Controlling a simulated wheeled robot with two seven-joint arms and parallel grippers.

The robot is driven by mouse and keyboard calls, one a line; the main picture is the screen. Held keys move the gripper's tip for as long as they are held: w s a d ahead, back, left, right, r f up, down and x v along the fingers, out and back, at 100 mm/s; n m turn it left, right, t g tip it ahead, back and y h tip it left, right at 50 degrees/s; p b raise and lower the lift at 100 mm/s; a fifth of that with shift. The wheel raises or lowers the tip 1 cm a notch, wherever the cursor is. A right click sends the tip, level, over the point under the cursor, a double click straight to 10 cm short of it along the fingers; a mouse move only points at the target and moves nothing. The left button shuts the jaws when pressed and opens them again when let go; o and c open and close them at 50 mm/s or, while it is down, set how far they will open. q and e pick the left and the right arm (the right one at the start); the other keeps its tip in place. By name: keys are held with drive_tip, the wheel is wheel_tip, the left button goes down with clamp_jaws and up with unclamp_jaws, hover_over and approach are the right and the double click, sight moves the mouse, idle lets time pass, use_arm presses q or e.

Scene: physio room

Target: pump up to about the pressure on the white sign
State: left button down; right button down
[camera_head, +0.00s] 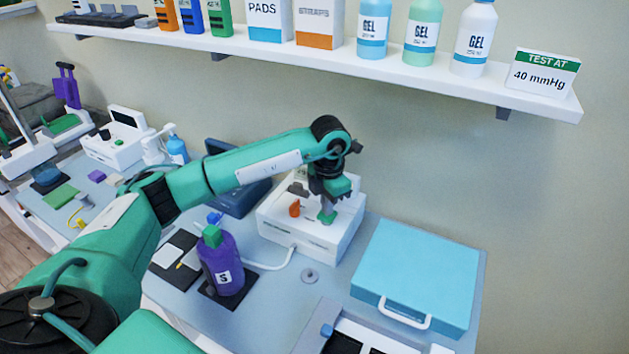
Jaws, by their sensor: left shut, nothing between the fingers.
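The white sign (542,74) stands at the right end of the wall shelf and reads "TEST AT 40 mmHg". A white device box (338,238) with an orange part (295,208) on top sits on the table. A white hose (275,264) runs from it toward a purple cuff-like piece (222,266) marked "S". My left gripper (327,216) is shut and empty, pointing down at the box's top, right of the orange part. I cannot tell whether it touches. My arm and gripper cover part of the box top; no pressure reading can be made out. My right gripper is not in view.
A light blue case (415,272) with a white handle lies right of the box. A small grey disc (309,275) lies in front. A dark blue case (238,196) is behind my arm. The shelf (440,80) with gel bottles overhangs behind.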

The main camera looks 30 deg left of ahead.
use_arm(q)
drive_tip(key=shift+f, duration=0.45)
drive_tip(key=shift+r, duration=0.2)
drive_tip(key=shift+r+p, duration=1.05)
drive_tip(key=shift+r, duration=1.2)
drive_tip(key=shift+f+b, duration=1.7)
drive_tip(key=shift+f, duration=0.5)
drive_tip(key=shift+r, duration=0.2)
drive_tip(key=shift+r+p, duration=1.05)
drive_tip(key=shift+r, duration=0.95)
